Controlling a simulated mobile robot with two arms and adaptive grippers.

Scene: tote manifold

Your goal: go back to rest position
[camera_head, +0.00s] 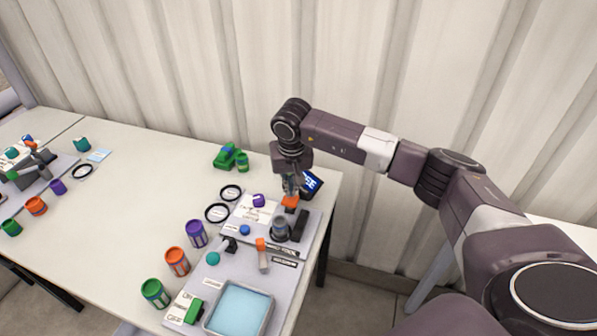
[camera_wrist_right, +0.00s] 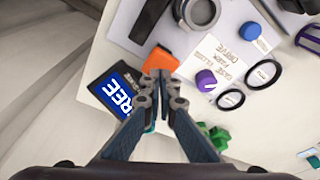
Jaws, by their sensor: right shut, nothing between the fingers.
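My right gripper (camera_head: 290,190) hangs pointing down over the far right corner of the table. In the right wrist view its fingertips (camera_wrist_right: 160,78) are together with nothing between them. They are right beside an orange block (camera_wrist_right: 161,60), which also shows just below the gripper in the head view (camera_head: 290,202). I cannot tell whether they touch it. A black and blue sign reading "FREE" (camera_wrist_right: 118,88) is next to the fingers; part of it shows behind the gripper in the head view (camera_head: 313,181). My left gripper is not in view.
A grey board (camera_head: 238,237) holds a dark round cup (camera_head: 280,230), a blue tray (camera_head: 239,309) and small parts. Purple (camera_head: 196,234), orange (camera_head: 177,261) and green (camera_head: 155,293) jars stand left of it. A ribbed wall (camera_head: 200,60) is close behind. The table's middle (camera_head: 130,215) is clear.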

